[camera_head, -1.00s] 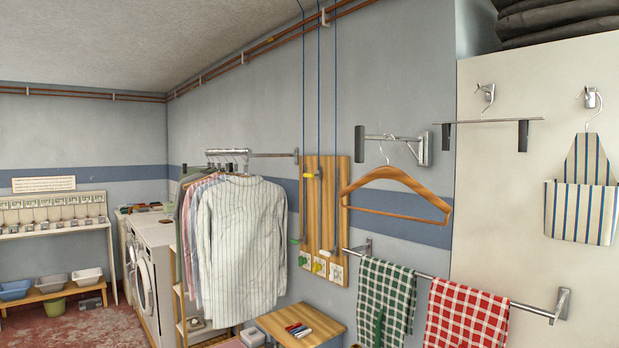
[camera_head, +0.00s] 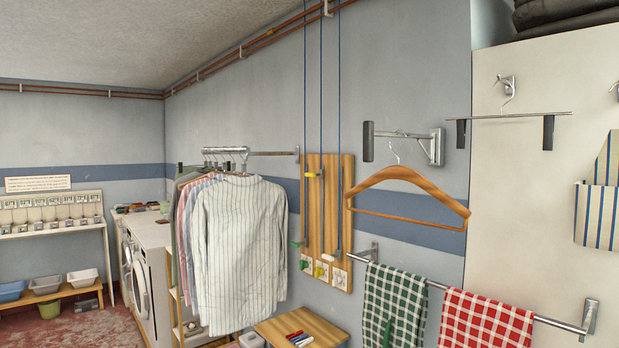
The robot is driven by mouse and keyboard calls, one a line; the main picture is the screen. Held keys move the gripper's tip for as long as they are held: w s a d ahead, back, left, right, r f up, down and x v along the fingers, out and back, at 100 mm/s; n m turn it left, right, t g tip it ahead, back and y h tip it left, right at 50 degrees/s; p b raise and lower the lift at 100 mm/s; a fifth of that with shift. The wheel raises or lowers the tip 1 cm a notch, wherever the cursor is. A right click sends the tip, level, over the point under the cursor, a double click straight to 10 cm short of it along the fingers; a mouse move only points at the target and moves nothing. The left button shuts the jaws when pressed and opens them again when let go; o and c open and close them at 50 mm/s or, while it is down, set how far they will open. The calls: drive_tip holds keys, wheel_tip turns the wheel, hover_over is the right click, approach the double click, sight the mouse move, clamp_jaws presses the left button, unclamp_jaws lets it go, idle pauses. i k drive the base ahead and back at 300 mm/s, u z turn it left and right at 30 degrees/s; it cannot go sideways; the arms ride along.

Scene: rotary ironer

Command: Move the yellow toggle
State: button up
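The yellow toggle (camera_head: 314,174) is a small bar on a blue cord, high in front of the wooden board (camera_head: 344,210) on the wall. A green toggle (camera_head: 296,244) hangs lower at the board's left edge, and a white toggle (camera_head: 333,252) hangs low on the right. Small picture cards (camera_head: 322,270) are fixed along the board's bottom. The blue cords (camera_head: 321,100) run up toward the copper pipe. My gripper is not in view.
Striped shirts (camera_head: 240,255) hang from a rail just left of the board. A wooden hanger (camera_head: 410,200) hangs to its right, above a rail with green (camera_head: 395,300) and red (camera_head: 485,325) checked towels. A small wooden table (camera_head: 300,325) stands below.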

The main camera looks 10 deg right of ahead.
sight(320, 175)
drive_tip(key=u, duration=0.25)
drive_tip(key=i, duration=0.8)
drive_tip(key=u, duration=0.9)
drive_tip(key=i, duration=0.95)
drive_tip(key=u, duration=0.4)
